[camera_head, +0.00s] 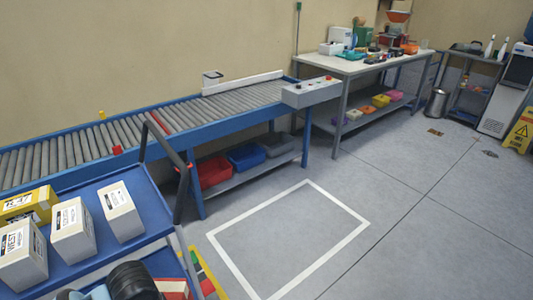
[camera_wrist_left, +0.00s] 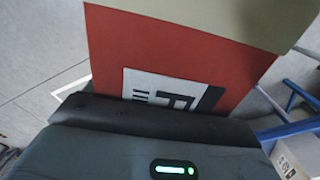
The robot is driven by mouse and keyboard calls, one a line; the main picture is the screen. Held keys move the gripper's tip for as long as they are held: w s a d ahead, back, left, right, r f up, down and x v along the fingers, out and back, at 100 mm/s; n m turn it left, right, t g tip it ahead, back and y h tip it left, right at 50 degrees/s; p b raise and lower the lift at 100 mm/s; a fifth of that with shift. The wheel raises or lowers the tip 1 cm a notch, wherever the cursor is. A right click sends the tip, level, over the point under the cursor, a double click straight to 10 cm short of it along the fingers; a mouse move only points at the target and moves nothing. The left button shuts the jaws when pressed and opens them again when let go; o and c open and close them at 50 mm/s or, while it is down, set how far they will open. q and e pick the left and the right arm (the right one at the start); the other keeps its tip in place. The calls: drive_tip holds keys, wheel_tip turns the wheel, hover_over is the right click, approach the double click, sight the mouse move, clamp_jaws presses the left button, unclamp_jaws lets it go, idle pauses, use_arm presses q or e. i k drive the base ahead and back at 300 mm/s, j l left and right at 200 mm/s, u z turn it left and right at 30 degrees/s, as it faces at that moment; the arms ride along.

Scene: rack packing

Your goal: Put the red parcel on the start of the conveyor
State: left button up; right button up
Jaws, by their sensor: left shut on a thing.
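The red parcel (camera_wrist_left: 180,50) fills much of the left wrist view, with a white printed label and a paler beige face at its upper edge. My left gripper (camera_wrist_left: 155,115) is shut on it; the dark finger pad lies against the face below the label. In the head view, a dark rounded part of my left arm shows at the bottom edge, with a red and white piece beside it that seems to be the parcel (camera_head: 173,288). The roller conveyor (camera_head: 120,133) runs along the wall, with a control box (camera_head: 311,92) at its right end. My right gripper is out of view.
A blue-shelved rack (camera_head: 110,247) with white and yellow boxes (camera_head: 73,230) stands in front of the conveyor's left part. A dark upright bar (camera_head: 178,185) rises at its right side. The white-outlined floor area (camera_head: 290,235) is clear. A workbench (camera_head: 365,64) stands at the back.

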sight(248, 100)
drive_tip(key=z, duration=4.2)
drive_tip(key=k+j+z, duration=0.1)
drive_tip(key=j+z, duration=0.3)
drive_tip(key=k+j+z, duration=0.15)
drive_tip(key=j+z, duration=0.25)
drive_tip(key=k+j+z, duration=0.2)
drive_tip(key=j+z, duration=0.15)
drive_tip(key=k+j+z, duration=0.25)
drive_tip(key=z, duration=0.15)
drive_tip(key=k+j+z, duration=0.6)
drive_tip(key=k, duration=0.35)
